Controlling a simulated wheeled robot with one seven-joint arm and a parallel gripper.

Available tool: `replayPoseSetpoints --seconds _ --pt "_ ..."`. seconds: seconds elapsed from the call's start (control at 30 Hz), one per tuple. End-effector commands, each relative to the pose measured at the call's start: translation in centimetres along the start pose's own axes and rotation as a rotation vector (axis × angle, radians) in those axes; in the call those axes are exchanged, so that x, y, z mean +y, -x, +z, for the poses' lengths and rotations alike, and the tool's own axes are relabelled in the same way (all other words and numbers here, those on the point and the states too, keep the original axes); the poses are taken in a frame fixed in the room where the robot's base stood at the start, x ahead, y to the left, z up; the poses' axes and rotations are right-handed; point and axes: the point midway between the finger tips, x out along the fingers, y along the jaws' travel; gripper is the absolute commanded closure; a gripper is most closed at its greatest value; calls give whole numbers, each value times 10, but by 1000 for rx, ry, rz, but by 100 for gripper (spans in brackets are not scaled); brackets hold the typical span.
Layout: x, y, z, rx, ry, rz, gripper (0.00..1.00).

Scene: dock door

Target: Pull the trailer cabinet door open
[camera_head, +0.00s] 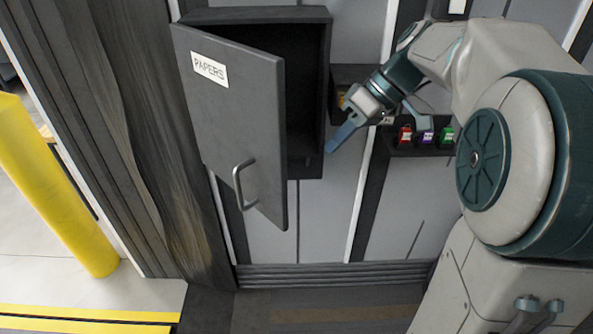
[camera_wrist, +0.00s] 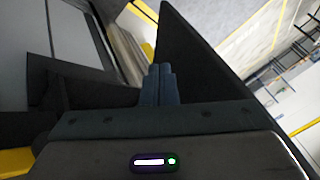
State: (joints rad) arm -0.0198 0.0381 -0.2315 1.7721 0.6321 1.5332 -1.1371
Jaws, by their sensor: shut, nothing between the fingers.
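The trailer cabinet (camera_head: 309,100) is a dark box on the wall. Its grey door (camera_head: 235,120) is hinged on the left and stands partly open, with a "PAPERS" label (camera_head: 210,70) near its top. A metal bar handle (camera_head: 240,185) is on the door's lower outer face. The inside of the cabinet is dark. My gripper (camera_head: 332,148) is at the cabinet's right side, apart from the handle, with its fingers closed and empty. In the wrist view the closed blue fingers (camera_wrist: 160,84) point toward the dark door panel (camera_wrist: 195,65).
A small dark shelf (camera_head: 420,152) right of the cabinet holds red, purple and green items. A yellow post (camera_head: 55,185) stands at the left, past the dark dock door seal (camera_head: 130,130). The floor below the cabinet is clear.

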Motion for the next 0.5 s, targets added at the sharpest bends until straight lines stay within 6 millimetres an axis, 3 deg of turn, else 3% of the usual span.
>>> replayPoseSetpoints --seconds 0.33,0.5 --pt "-2 -74 0 -4 -2 -4 100" --pt "-21 -89 0 -3 1 0 100"
